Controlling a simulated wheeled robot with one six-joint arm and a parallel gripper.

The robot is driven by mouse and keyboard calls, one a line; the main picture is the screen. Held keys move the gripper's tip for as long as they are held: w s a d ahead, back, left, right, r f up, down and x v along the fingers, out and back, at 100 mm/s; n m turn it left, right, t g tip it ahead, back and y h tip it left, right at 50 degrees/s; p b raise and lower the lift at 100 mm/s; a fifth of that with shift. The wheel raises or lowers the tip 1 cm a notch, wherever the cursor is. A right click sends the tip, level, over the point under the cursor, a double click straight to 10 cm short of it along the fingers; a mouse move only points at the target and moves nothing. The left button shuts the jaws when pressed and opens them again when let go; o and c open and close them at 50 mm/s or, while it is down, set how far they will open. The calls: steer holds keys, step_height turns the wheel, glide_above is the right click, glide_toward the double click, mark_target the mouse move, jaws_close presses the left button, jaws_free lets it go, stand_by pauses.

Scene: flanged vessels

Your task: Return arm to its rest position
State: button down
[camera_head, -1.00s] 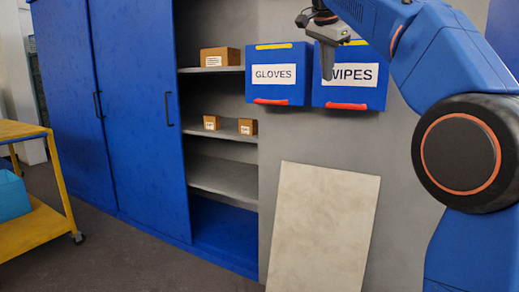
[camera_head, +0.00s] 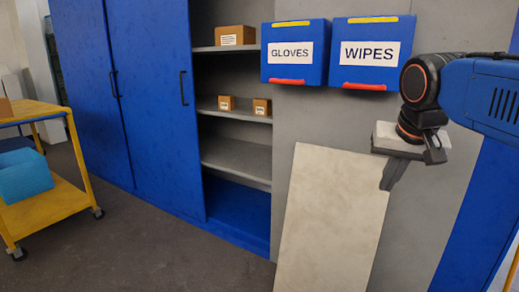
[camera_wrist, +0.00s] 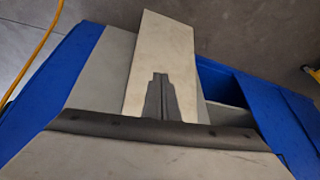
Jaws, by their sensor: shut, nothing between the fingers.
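My gripper (camera_head: 393,174) hangs at the right in the head view, below the WIPES box, with its fingers pointing down. It appears in front of the upper right edge of a pale leaning panel (camera_head: 332,225). In the wrist view my gripper's fingers (camera_wrist: 160,80) lie together, with nothing between them. The pale panel (camera_wrist: 160,45) shows behind them there. My arm comes in from the right edge of the head view.
A GLOVES box (camera_head: 295,53) and a WIPES box (camera_head: 371,53) hang on the grey wall. A blue cabinet (camera_head: 150,100) stands left, its open shelves (camera_head: 237,158) holding small cartons. A yellow cart (camera_head: 55,206) with a blue bin (camera_head: 25,178) is at far left. Floor between is clear.

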steer(key=s+f+n, duration=0.1)
steer(key=s+f, duration=0.6)
steer(key=f, duration=0.3)
steer(key=s+f+n, duration=0.2)
steer(key=s+f, duration=0.5)
steer(key=f, duration=0.4)
steer(key=shift+s+n+y, duration=0.15)
steer(key=shift+n+y, duration=0.15)
steer(key=shift+y, duration=0.1)
steer(key=shift+a, duration=0.1)
